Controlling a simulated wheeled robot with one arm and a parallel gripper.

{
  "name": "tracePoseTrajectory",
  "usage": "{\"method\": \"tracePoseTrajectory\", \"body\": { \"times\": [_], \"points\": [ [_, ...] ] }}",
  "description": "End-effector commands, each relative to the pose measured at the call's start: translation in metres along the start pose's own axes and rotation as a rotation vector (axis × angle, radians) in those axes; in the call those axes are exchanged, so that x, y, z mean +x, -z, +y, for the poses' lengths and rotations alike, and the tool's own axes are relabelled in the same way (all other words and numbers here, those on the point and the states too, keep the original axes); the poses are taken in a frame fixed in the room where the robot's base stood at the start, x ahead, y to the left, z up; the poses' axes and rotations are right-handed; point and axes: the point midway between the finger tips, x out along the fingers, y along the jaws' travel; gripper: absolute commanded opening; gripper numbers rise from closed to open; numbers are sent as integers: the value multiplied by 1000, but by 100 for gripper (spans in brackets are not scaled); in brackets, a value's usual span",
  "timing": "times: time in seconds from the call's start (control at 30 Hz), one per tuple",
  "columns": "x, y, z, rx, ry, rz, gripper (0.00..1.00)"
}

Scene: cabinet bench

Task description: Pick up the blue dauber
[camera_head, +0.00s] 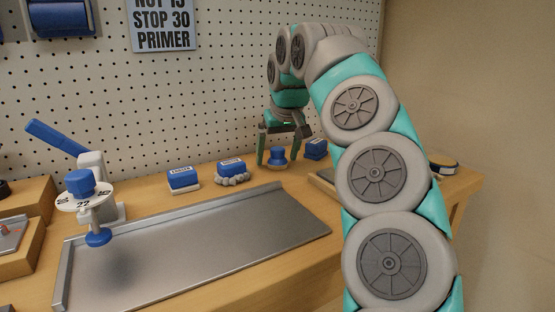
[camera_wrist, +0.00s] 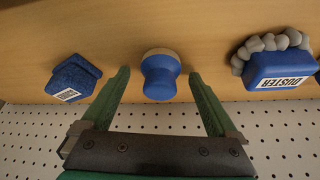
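The blue dauber (camera_head: 277,153) is a rounded blue knob with a narrowed waist on a pale round base. It stands upright on the wooden bench near the pegboard. In the wrist view the dauber (camera_wrist: 161,76) lies between the fingertips, with a gap on each side. My gripper (camera_head: 280,158) is open, reaching down at the dauber with one finger to its left and one to its right. In the wrist view my gripper (camera_wrist: 159,76) shows two green fingers spread apart, holding nothing. How far down the fingers reach along the dauber is hard to tell.
A blue labelled block (camera_head: 315,148) stands close on the right. The blue duster (camera_head: 231,168), with grey lumps below, stands left, and another blue block (camera_head: 183,179) farther left. A metal tray (camera_head: 210,235) lies in front. The pegboard (camera_head: 200,90) rises behind.

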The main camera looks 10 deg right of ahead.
Motion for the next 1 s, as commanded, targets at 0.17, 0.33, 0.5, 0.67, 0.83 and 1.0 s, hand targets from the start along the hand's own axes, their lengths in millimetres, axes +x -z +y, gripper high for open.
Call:
{"method": "tracePoseTrajectory", "body": {
  "times": [0.17,0.33,0.5,0.67,0.83,1.0],
  "points": [
    [0,0,0,0,0,0,74],
    [0,0,0,0,0,0,55],
    [0,0,0,0,0,0,35],
    [0,0,0,0,0,0,17],
    [0,0,0,0,0,0,0],
    [0,0,0,0,0,0,0]
  ]
}}
